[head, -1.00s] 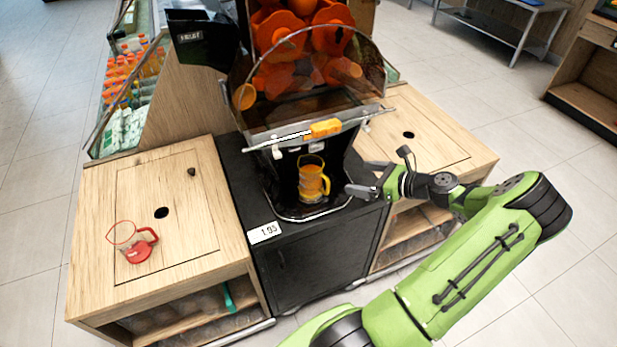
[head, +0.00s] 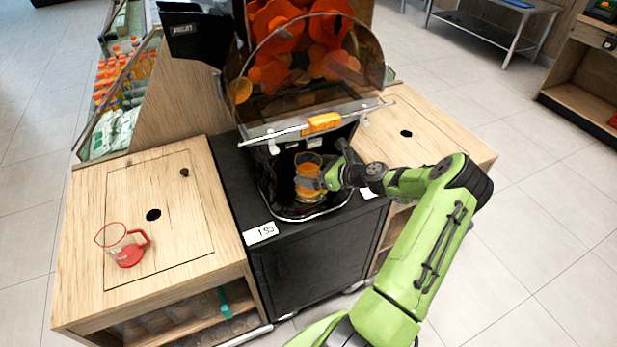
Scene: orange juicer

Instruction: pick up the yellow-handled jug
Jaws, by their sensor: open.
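The yellow-handled jug (head: 306,188) stands upright in the juicer's black bay, under the spouts, with orange juice in it. My gripper (head: 314,183) has reached in from the right and is at the jug's right side, in front of part of it. The jaws are open. The yellow handle is mostly hidden behind my gripper, and I cannot tell whether the fingers touch the jug.
The orange juicer (head: 310,90) rises over the bay, with its clear cover and yellow-gripped bar (head: 322,122) just above. A red-handled jug (head: 124,246) stands on the left wooden counter (head: 200,258). The right wooden counter (head: 440,150) is bare around its hole.

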